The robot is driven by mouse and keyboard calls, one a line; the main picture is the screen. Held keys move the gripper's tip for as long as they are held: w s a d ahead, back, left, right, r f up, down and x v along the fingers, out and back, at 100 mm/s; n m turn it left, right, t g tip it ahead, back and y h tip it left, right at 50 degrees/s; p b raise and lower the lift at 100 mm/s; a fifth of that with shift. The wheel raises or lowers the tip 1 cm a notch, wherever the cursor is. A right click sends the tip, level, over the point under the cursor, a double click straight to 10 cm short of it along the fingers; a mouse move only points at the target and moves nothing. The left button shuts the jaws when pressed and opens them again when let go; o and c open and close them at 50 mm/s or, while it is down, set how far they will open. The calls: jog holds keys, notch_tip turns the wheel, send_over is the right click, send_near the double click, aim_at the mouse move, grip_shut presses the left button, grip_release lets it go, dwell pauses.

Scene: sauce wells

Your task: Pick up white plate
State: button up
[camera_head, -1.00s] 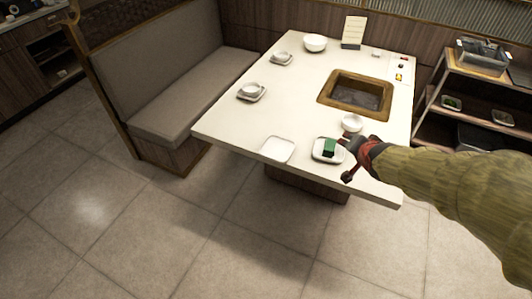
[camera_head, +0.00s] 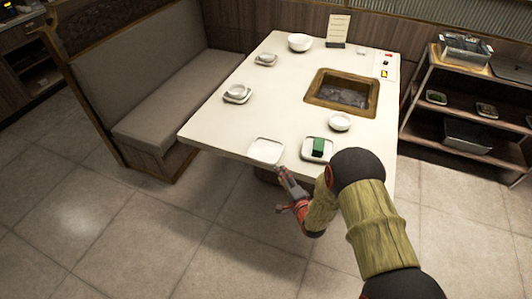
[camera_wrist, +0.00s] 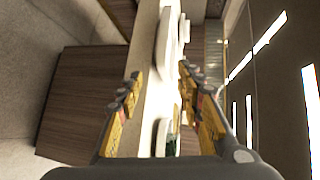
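An empty, square white plate (camera_head: 266,151) lies flat at the near edge of the table (camera_head: 215,130). To its right is a similar white plate (camera_head: 306,156) with a dark green block (camera_head: 318,147) on it. My gripper (camera_head: 282,171) is just off the table's near edge, in front of the empty plate and apart from it. In the wrist view my gripper (camera_wrist: 161,76) has its two yellow-and-grey fingers spread, with nothing clasped. The table edge (camera_wrist: 150,70) runs up that view between them, sideways. White dish edges show beyond it; which plate each belongs to is unclear.
A white bowl (camera_head: 340,122) stands behind the green block, near a wood-framed grill well (camera_head: 318,97). Cups on saucers (camera_head: 237,94) sit at the left. A bench (camera_head: 165,95) borders the table's left side; a shelf (camera_head: 460,105) stands right.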

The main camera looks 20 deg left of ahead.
aim_at(274, 165)
jog(key=b+x, duration=0.2)
jog(key=x, duration=0.5)
jog(key=shift+a, duration=0.15)
jog(key=shift+r, duration=0.15)
jog(key=shift+c, duration=0.5)
jog(key=shift+s, duration=0.1)
grip_shut()
